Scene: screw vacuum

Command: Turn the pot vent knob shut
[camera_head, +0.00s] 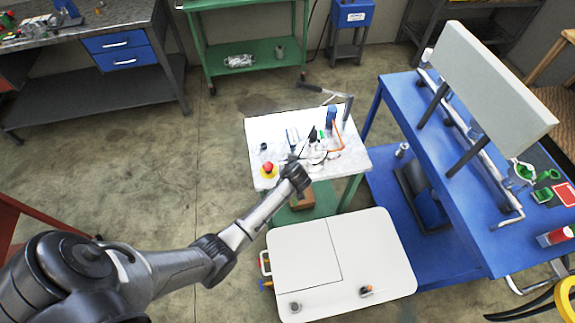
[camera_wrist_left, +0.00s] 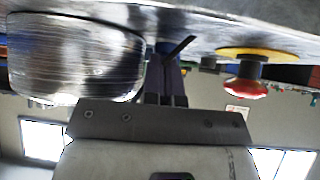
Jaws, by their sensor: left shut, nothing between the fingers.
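My left gripper (camera_head: 292,159) reaches over the white-topped table, and its fingers look small in the head view. In the left wrist view the gripper (camera_wrist_left: 166,62) has its two fingers together with nothing between them. A shiny round metal vessel, likely the pot (camera_wrist_left: 75,58), is just left of the fingers there. In the head view a clear or shiny round shape, likely the same pot (camera_head: 317,154), is just right of the gripper. A thin black lever (camera_wrist_left: 180,47) is close to the fingertips; whether it is the vent knob, or touches them, I cannot tell.
A red button on a yellow base (camera_head: 268,169) stands left of the gripper; it also shows in the wrist view (camera_wrist_left: 246,80). Tools and a blue part (camera_head: 331,115) crowd the table's back. A white cart top (camera_head: 340,255) and a blue bench (camera_head: 455,185) are nearby.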

